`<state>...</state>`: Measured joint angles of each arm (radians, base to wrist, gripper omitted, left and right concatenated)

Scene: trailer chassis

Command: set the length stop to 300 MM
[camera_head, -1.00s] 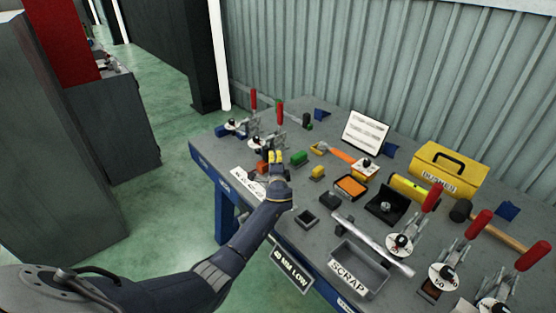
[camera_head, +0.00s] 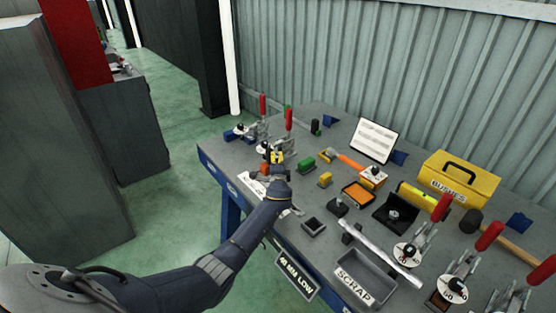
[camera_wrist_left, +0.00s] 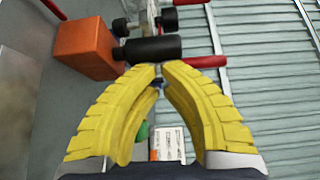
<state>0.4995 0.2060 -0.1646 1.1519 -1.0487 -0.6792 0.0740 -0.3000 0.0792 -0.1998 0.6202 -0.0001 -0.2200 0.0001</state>
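The left gripper (camera_head: 277,157), with yellow fingers, is at the left part of the bench, by the toggle clamps. In the left wrist view its fingertips (camera_wrist_left: 159,68) come together, with no object clearly between them. A black cylinder (camera_wrist_left: 147,48) lies crosswise just beyond the tips; whether they touch it I cannot tell. An orange block (camera_wrist_left: 85,46) stands beside the cylinder; it also shows left of the gripper in the head view (camera_head: 262,169). I cannot tell for sure which part is the length stop, and no 300 MM mark is readable. My right gripper is not in view.
Red-handled clamps (camera_head: 289,121) stand close behind the gripper. The floor (camera_head: 165,215) to the left is clear.

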